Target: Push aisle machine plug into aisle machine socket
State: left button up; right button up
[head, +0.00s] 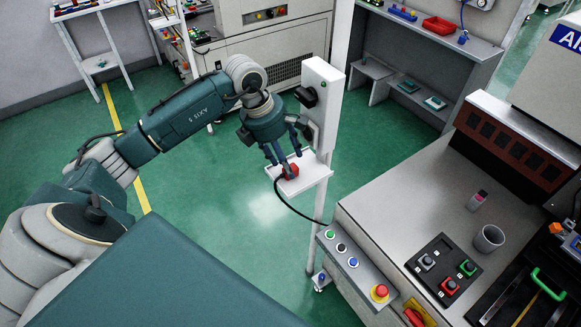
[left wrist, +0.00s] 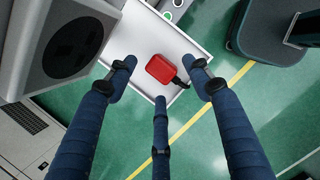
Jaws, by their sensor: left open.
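The red plug (head: 290,171) lies on a small white shelf (head: 315,176) fixed to a white post. A black cable runs from it down to the right. In the left wrist view the plug (left wrist: 160,69) sits between my spread fingers, with no finger clearly gripping it. My left gripper (head: 284,158) is open, fingers pointing down just above the plug. A round dark face (left wrist: 72,46), possibly the socket, shows at upper left in the left wrist view. My right gripper is not in view.
The white post (head: 325,90) rises right beside my left gripper. A grey workbench (head: 400,185) with a button panel (head: 352,262), a switch box (head: 443,270) and a grey cup (head: 488,238) stands at right. The green floor left of the shelf is clear.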

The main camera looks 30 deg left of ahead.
pick_arm(q)
jog(key=shift+x, duration=1.15)
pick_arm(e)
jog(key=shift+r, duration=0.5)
pick_arm(q)
jog(key=c, duration=1.1)
jog(key=shift+r, duration=0.1)
jog(key=shift+c, duration=0.6)
